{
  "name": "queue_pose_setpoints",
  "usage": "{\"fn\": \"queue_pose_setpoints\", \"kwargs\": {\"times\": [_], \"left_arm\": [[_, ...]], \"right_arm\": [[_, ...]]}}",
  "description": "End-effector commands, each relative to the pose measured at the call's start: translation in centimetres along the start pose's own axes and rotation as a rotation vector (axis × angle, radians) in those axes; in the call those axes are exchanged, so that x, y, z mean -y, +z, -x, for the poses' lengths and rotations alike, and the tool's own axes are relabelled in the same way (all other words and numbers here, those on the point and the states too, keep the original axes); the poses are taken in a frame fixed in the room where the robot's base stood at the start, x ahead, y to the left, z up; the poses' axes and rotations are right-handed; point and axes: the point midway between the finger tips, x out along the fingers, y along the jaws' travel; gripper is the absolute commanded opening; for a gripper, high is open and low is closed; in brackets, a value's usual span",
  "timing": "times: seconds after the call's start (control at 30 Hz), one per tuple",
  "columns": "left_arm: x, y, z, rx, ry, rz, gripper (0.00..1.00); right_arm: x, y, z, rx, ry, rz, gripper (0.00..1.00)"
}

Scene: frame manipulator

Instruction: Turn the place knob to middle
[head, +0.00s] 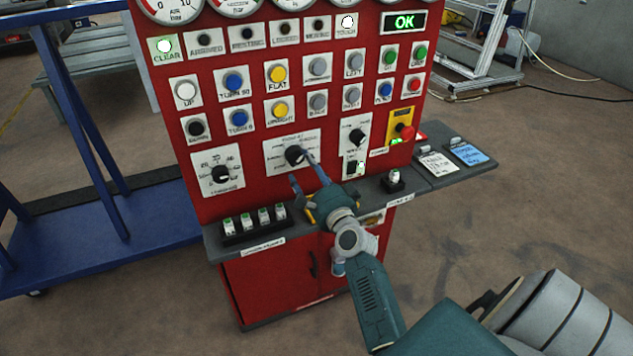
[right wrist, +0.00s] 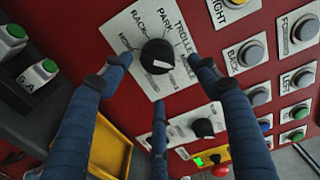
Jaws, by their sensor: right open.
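The place knob (head: 294,156) is a black rotary knob on a white plate in the middle of the red panel. In the right wrist view the knob (right wrist: 157,56) has a white mark on its lower right part; labels such as PARK, RACK and TROLLEY surround it. The small print is partly blurred, so I cannot tell which label the mark meets. My right gripper (head: 302,168) is open in front of the plate. In the wrist view its blue fingers (right wrist: 160,63) are spread around the knob, with no clear contact. My left gripper is not in view.
Another black knob (head: 220,174) is left of the place knob, and one (head: 356,137) is right of it. A red emergency button (head: 405,131) sits further right. A grey ledge (head: 330,212) with small switches (head: 263,217) juts out below. Coloured buttons fill the panel above.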

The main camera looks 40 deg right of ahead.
Motion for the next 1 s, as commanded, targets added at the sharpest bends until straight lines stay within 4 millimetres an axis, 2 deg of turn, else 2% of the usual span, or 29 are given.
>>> {"fn": "queue_pose_setpoints", "kwargs": {"times": [0.03, 0.2, 0.4, 1.0], "left_arm": [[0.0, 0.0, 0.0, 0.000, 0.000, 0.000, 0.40], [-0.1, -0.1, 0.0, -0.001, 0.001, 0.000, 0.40], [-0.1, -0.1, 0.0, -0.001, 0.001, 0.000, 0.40], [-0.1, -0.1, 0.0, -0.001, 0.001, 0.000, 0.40]], "right_arm": [[-0.1, 0.0, 1.3, -0.001, 0.002, 0.001, 0.61], [0.0, -0.1, 4.6, -0.002, -0.001, 0.001, 0.61], [0.1, -0.1, 6.6, -0.003, -0.002, 0.000, 0.61], [0.1, -0.1, 6.9, -0.003, -0.002, 0.001, 0.61]]}}
